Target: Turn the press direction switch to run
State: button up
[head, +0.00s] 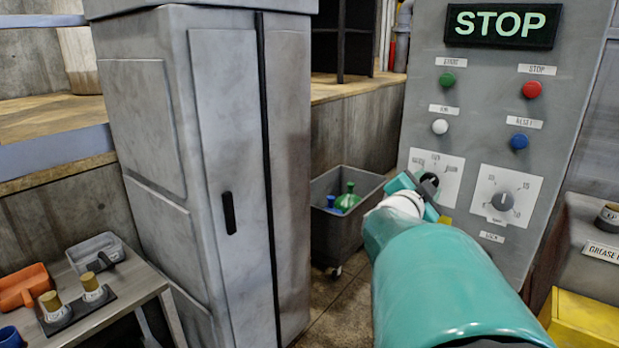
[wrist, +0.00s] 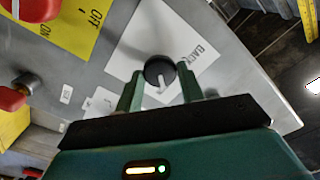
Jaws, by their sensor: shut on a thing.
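The press direction switch is a round black knob (wrist: 159,70) with a white pointer line, on a white plate (wrist: 200,40) marked "BACK" in the wrist view. The pointer slants toward my gripper. My gripper (wrist: 162,88) has a finger on each side of the knob and is shut on it. In the head view, my gripper (head: 424,191) is at the left dial of the grey panel and partly hides the knob (head: 429,180) and its white plate (head: 448,165). The plate's small lettering is too blurred to read there.
A second dial (head: 502,201) sits close to the right. Green (head: 447,80), red (head: 531,89), white (head: 440,126) and blue (head: 519,141) buttons are above, under a lit STOP sign (head: 502,25). A red handle (wrist: 35,8) on a yellow ON/OFF plate is nearby. A grey bin (head: 335,220) stands left.

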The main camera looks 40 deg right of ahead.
jog(key=shift+m, duration=1)
jog(key=o, duration=1)
jog(key=shift+d, duration=0.1)
jog(key=shift+a, duration=0.2)
jog(key=a, duration=0.4)
jog(key=s+a, duration=0.1)
jog(key=a, duration=0.4)
jog(key=s+a, duration=0.1)
jog(key=a, duration=0.3)
jog(key=shift+s+a, duration=0.1)
jog(key=shift+a, duration=0.1)
